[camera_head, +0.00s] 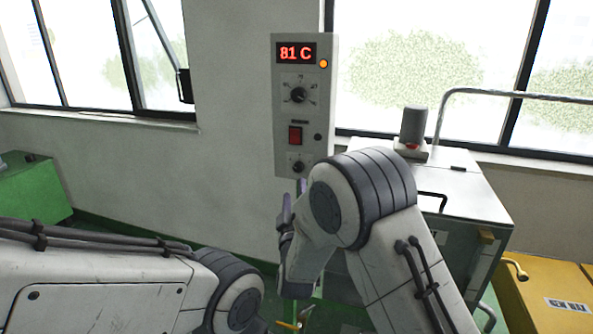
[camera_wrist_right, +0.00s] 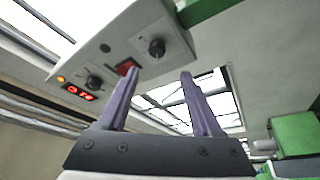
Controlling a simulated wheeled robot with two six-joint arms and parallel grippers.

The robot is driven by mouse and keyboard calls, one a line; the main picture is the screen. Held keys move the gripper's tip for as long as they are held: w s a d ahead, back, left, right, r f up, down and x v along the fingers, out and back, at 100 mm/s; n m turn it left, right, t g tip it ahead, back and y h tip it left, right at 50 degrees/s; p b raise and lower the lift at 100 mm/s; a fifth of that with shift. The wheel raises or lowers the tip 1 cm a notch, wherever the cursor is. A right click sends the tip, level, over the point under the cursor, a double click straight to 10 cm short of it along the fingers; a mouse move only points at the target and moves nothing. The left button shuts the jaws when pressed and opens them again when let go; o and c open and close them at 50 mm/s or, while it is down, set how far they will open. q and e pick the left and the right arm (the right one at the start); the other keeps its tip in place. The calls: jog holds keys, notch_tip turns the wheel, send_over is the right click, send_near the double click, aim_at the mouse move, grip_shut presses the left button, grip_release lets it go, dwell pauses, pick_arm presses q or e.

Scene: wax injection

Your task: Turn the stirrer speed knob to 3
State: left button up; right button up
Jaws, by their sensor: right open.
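A light grey control panel (camera_head: 265,110) hangs on the wall between the windows. It carries an upper dial knob (camera_head: 298,95) with marks around it and a smaller lower knob (camera_head: 297,166). I cannot read labels that tell which knob sets the stirrer speed, nor a pointer setting. My right gripper (camera_head: 292,195) is just below the panel, partly hidden by my right arm. In the right wrist view its two purple fingers (camera_wrist_right: 159,75) are open and empty, pointing toward the panel, with the lower knob (camera_wrist_right: 156,48) beyond the gap between them. My left gripper is out of view.
The panel also has a red display reading 81 C (camera_head: 296,53), an amber lamp (camera_head: 323,63) and a red switch (camera_head: 295,136). A white cabinet (camera_head: 465,190) with a grey cylinder (camera_head: 413,125) on top stands right of it. A yellow box (camera_head: 545,295) is at lower right.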

aim_at(298, 170)
jog(key=x, duration=0.2)
jog(key=p+x, duration=0.1)
jog(key=x, duration=0.2)
jog(key=d+p+x, duration=0.1)
jog(key=x, duration=0.2)
jog(key=shift+w, duration=0.1)
grip_shut()
